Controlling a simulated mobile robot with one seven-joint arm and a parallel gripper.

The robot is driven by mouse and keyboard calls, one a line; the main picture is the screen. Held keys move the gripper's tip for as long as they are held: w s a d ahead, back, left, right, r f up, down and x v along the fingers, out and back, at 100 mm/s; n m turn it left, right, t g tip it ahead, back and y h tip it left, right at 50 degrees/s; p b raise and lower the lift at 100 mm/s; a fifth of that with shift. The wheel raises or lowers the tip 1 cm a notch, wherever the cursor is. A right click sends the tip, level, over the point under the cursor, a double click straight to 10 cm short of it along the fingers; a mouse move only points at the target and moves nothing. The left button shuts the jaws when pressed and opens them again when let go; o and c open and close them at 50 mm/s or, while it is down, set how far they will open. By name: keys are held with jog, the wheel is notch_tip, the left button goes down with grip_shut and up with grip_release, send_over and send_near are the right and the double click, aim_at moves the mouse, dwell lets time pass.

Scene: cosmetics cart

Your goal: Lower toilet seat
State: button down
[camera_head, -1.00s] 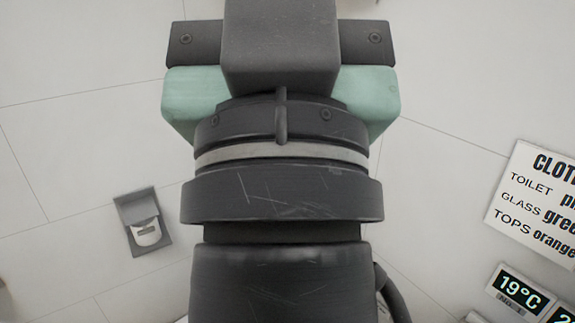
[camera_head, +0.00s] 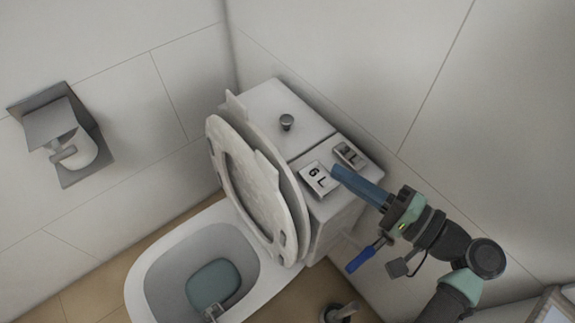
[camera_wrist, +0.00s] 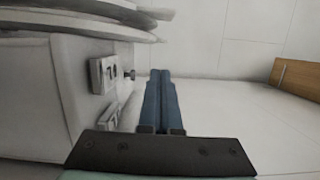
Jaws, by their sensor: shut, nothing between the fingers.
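The white toilet seat (camera_head: 238,175) stands raised on the toilet (camera_head: 136,290), leaning back towards the cistern (camera_head: 262,104). The raised lid (camera_head: 296,195) is behind it. My gripper (camera_head: 336,172) has blue fingers pressed together with nothing between them. It is to the right of the seat and lid, beside the "6 L" plate (camera_head: 319,181) at the cistern's right end. In the wrist view, the closed fingers (camera_wrist: 160,76) point along the cistern's side (camera_wrist: 30,95), and the edges of the seat and lid (camera_wrist: 80,22) show at the top left.
A toilet-paper holder (camera_head: 60,135) is on the left wall. A knob (camera_head: 287,122) stands on the cistern top, with a second small plate (camera_head: 349,154) near my fingers. A brush-like object (camera_head: 340,312) is on the floor. A wooden-edged object (camera_wrist: 296,78) shows at the wrist view's right.

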aim_at(279, 162)
jog(key=shift+s+a, duration=0.1)
jog(key=shift+a, duration=0.1)
jog(key=x, duration=0.9)
jog(key=shift+w+a, duration=0.2)
jog(key=shift+a, duration=0.1)
jog(key=shift+s+a+r+p, duration=0.1)
jog(key=shift+s+a+p, duration=0.5)
jog(key=shift+s+a, duration=0.6)
jog(key=shift+a, duration=0.3)
jog(key=shift+a, duration=0.1)
